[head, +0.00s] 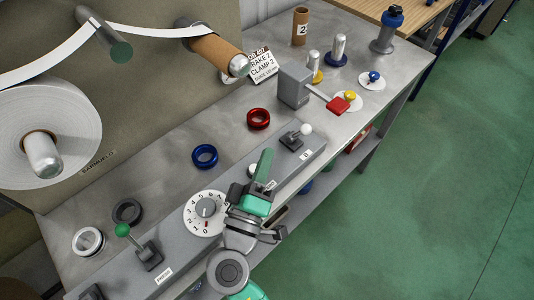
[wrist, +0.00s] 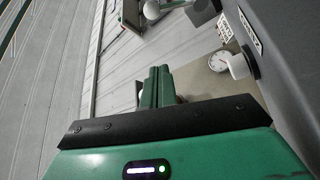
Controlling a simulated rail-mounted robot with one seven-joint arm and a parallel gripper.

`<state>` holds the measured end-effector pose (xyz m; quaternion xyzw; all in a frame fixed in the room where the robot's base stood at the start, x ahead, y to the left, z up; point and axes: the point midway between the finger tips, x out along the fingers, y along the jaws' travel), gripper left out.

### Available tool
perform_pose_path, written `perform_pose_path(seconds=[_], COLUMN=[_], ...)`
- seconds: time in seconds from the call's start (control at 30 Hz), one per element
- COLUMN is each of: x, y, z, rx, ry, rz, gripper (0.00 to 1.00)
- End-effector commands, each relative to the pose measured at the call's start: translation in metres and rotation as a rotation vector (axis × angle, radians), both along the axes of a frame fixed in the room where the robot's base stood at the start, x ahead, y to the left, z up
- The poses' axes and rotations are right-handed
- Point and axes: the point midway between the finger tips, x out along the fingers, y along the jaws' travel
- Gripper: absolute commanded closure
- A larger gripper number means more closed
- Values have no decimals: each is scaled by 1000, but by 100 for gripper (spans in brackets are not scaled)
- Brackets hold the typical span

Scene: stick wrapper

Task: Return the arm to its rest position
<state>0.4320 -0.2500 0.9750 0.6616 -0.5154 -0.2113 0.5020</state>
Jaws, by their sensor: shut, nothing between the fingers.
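My gripper (head: 266,158) is in the head view, above the front control panel of the machine, between the numbered dial and the white-knobbed lever. Its green fingers are together and hold nothing. In the wrist view the fingers (wrist: 157,78) are also together, pointing away from the camera, with no object between them. My wrist and arm come in from the bottom of the head view. The panel behind the gripper is partly hidden.
The panel holds a numbered dial (head: 204,212), a green-knobbed lever (head: 123,231) and a white-knobbed lever (head: 306,129). Blue (head: 204,156) and red (head: 258,118) rings lie on the bench. A grey block (head: 294,86) with a red lever stands farther back. Green floor at right is open.

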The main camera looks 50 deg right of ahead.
Motion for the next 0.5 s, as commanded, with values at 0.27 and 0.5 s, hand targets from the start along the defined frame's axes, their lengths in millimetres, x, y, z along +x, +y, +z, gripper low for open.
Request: perform_pose_path(seconds=[0.27,0.5], x=[0,10], y=[0,4], z=[0,22], rx=[0,56], ry=[1,-67], rz=[0,50], gripper=[100,100])
